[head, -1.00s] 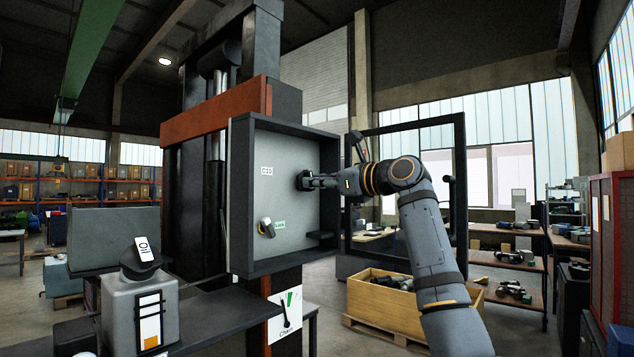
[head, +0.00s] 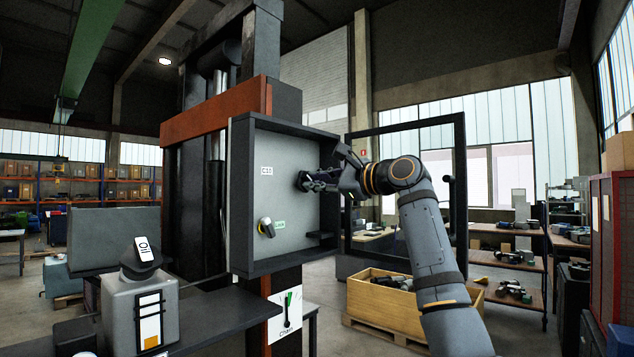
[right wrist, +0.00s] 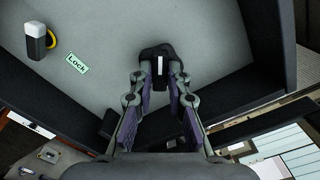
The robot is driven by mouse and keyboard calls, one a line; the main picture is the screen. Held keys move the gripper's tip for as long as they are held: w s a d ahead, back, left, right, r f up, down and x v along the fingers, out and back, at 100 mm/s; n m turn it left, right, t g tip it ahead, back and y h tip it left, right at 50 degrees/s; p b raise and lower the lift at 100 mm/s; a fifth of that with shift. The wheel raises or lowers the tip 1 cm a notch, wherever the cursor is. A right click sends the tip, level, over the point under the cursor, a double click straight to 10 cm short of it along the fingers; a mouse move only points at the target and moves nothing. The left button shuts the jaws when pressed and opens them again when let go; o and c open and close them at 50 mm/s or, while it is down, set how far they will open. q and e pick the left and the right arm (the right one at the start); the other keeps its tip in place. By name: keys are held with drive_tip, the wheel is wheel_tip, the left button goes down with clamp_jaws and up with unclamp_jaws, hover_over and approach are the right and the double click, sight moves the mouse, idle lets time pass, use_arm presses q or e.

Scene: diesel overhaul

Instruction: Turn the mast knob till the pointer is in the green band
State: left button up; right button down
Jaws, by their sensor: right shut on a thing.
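The mast knob (right wrist: 160,52) is dark with a white mark and sits on the back panel of an open grey cabinet (head: 240,195). My right gripper (head: 306,181) is shut on this knob; the right wrist view shows both fingers (right wrist: 159,80) against its sides. In the head view the fingers cover most of the knob. A white gauge card (head: 279,326) marked "Chain" hangs below the cabinet. Its dark pointer (head: 286,312) leans slightly right of upright, close to the green band (head: 290,297); whether its tip is inside the band is too small to tell. My left gripper is not in view.
A smaller knob (head: 266,228) beside a green "Lock" label (head: 280,224) sits lower left in the cabinet. The open cabinet door frame (head: 460,200) stands behind my right arm. A wooden crate (head: 375,300) is below right.

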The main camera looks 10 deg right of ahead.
drive_tip(key=shift+n, duration=1.2)
drive_tip(key=n, duration=0.4)
drive_tip(key=shift+n, duration=0.4)
drive_tip(key=c, duration=1.2)
unclamp_jaws()
drive_tip(key=b+v, duration=0.2)
drive_tip(key=v, duration=0.2)
drive_tip(key=shift+b, duration=0.3)
